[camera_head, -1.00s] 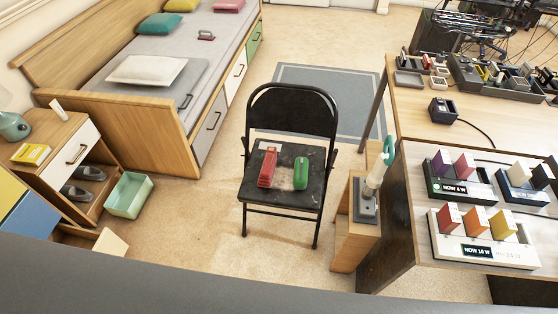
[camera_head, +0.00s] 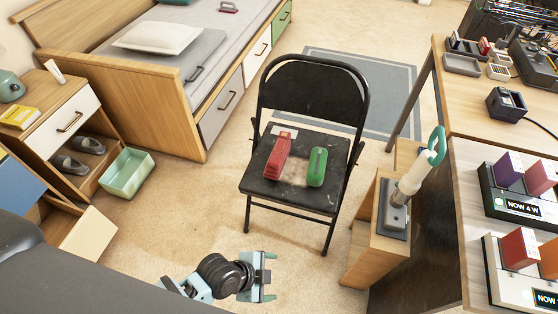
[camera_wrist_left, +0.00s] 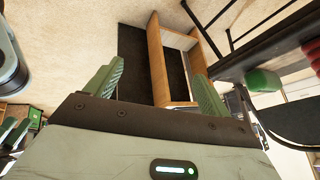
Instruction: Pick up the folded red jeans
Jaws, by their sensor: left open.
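The folded red jeans (camera_head: 278,158) lie as a narrow red bundle on the left half of the black folding chair's seat (camera_head: 260,186). A green bundle (camera_head: 317,167) lies to their right, with a gap between them. My left gripper (camera_head: 269,276) is low at the bottom of the head view, in front of the chair and well apart from the jeans. Its jaws are open and empty. In the left wrist view its two green fingers (camera_wrist_left: 157,88) are spread wide.
A wooden stand (camera_head: 370,238) with a white and green-handled item is right of the chair. A desk (camera_head: 456,100) with device racks stands at right. A bed (camera_head: 165,105), an open-drawer nightstand and a mint bin (camera_head: 127,174) are at left. Floor left of the chair is clear.

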